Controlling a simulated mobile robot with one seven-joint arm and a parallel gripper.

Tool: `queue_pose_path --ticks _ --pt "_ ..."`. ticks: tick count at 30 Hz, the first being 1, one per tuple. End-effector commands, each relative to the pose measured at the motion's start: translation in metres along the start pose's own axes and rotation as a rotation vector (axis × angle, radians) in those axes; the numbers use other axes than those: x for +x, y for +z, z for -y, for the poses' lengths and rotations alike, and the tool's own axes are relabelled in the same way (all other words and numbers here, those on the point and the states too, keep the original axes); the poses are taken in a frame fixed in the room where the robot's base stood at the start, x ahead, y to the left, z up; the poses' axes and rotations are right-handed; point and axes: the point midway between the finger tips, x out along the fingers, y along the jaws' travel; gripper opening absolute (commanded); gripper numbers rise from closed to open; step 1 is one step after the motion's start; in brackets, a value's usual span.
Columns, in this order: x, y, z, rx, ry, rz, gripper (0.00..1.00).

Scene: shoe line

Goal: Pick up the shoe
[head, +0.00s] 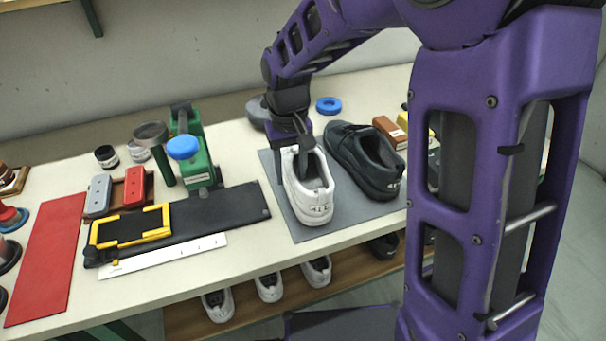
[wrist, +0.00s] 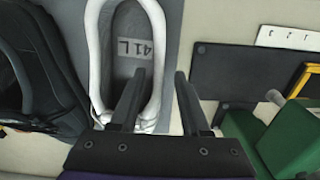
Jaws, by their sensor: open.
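A white shoe (head: 319,206) stands on a grey mat (head: 275,171), its opening facing up. In the wrist view the white shoe (wrist: 158,30) shows a grey insole marked "41 L". A black shoe (head: 375,177) stands on the mat to its right; part of it shows at the left of the wrist view (wrist: 38,80). My gripper (head: 292,165) is open and low over the white shoe. In the wrist view, its fingers (wrist: 159,75) appear on either side of one shoe wall, one over the opening and one outside. Contact cannot be told.
A green tool with a blue knob (head: 183,148) and a black board (head: 235,204) lie left of the mat. A brown block (head: 389,131) and a blue ring (head: 328,105) are behind the shoes. Several more shoes sit on a lower wooden shelf (head: 185,318).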

Motion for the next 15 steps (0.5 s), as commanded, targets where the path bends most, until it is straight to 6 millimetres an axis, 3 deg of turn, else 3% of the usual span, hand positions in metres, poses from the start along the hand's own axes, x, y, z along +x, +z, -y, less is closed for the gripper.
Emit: queue_pose_path --ticks 3,10,15 --pt "0.0092 0.0002 0.0004 -0.001 0.0 0.001 0.46" --pt "0.0095 0.0 0.0005 -0.001 0.0 0.0 0.46" --pt "0.0093 0.0 0.0005 -0.001 0.0 0.0 0.16"
